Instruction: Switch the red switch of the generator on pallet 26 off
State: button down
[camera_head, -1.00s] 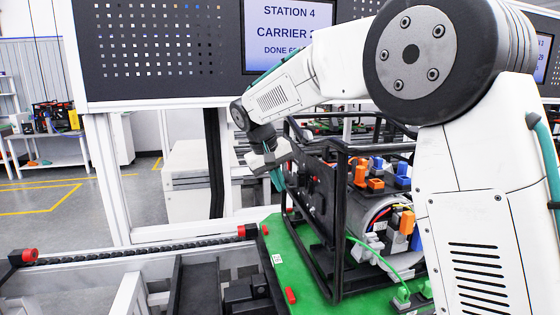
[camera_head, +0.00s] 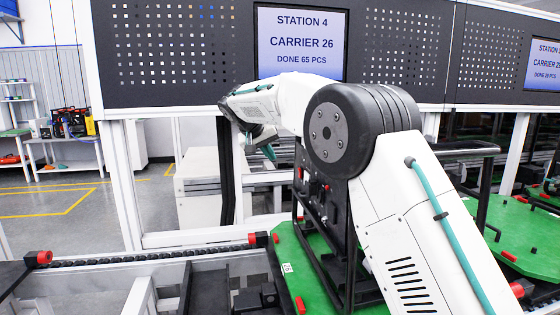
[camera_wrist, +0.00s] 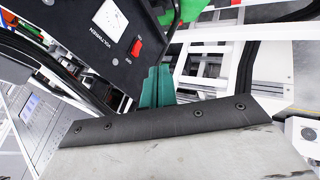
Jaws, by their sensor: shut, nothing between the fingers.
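The generator (camera_head: 312,207), in a black tube frame, stands on a green pallet (camera_head: 290,247); my arm hides much of it in the head view. The screen above reads "CARRIER 26". In the wrist view its black control panel (camera_wrist: 88,50) is at upper left, with a red switch (camera_wrist: 135,47) beside a white voltmeter (camera_wrist: 110,18). I cannot tell which way the switch is set. My gripper (camera_wrist: 158,70) is shut and empty, its teal fingers just below and right of the switch in the picture. In the head view my gripper (camera_head: 268,152) is left of the panel, apart from it.
The conveyor rail (camera_head: 150,256) with red-capped ends runs left of the pallet. A white frame post (camera_head: 122,185) and the perforated board (camera_head: 165,50) with the screen (camera_head: 300,43) stand behind. Another green pallet (camera_head: 520,235) is at right.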

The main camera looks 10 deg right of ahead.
jog(key=w+d+f, duration=0.3)
jog(key=d+f, duration=0.3)
jog(key=d, duration=0.2)
jog(key=shift+w+d+f, duration=0.2)
jog(key=shift+w+f, duration=0.05)
jog(key=shift+w, duration=0.05)
